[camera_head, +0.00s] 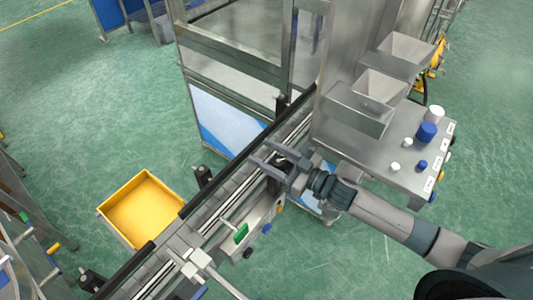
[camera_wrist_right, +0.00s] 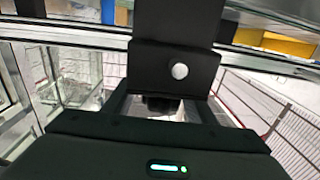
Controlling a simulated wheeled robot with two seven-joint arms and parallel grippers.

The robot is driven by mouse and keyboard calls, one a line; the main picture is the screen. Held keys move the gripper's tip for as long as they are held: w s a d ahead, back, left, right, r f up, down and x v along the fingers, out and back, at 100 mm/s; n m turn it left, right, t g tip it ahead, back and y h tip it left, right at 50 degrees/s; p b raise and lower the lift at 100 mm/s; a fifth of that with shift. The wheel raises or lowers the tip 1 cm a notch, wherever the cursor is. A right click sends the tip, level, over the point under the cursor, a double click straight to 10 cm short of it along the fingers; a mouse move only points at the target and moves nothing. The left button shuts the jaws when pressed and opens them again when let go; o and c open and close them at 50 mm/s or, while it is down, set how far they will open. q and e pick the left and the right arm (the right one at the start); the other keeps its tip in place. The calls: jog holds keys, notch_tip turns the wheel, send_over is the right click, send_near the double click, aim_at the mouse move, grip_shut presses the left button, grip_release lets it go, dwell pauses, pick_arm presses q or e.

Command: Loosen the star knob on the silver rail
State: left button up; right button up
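My right gripper (camera_head: 264,152) reaches in from the right over the conveyor, its two fingers spread across the silver rail (camera_head: 225,208). A dark part shows between and just behind the fingers, too small to identify in the head view. In the right wrist view, a black block (camera_wrist_right: 178,45) with a round silver spot stands straight ahead. Below it a dark rounded piece (camera_wrist_right: 161,103), possibly the star knob, sits between the open fingers of the gripper (camera_wrist_right: 162,108). I cannot tell whether the fingers touch it. My left gripper is not in view.
A yellow bin (camera_head: 143,208) stands left of the conveyor. A steel machine with hoppers (camera_head: 383,88) and a panel of blue and white knobs (camera_head: 427,131) stands right. A pale bracket (camera_head: 196,262) crosses the conveyor's near end. A green switch (camera_head: 241,233) is on its side.

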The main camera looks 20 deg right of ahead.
jog(key=shift+s+d+f, duration=0.1)
jog(key=shift+s, duration=0.05)
jog(key=shift+s+d+f+b, duration=0.1)
jog(key=shift+s+d+b, duration=0.3)
jog(key=shift+s+b, duration=0.1)
jog(key=b+v, duration=0.6)
jog(key=v, duration=0.9)
jog(key=shift+s+d, duration=0.25)
jog(key=shift+d, duration=0.05)
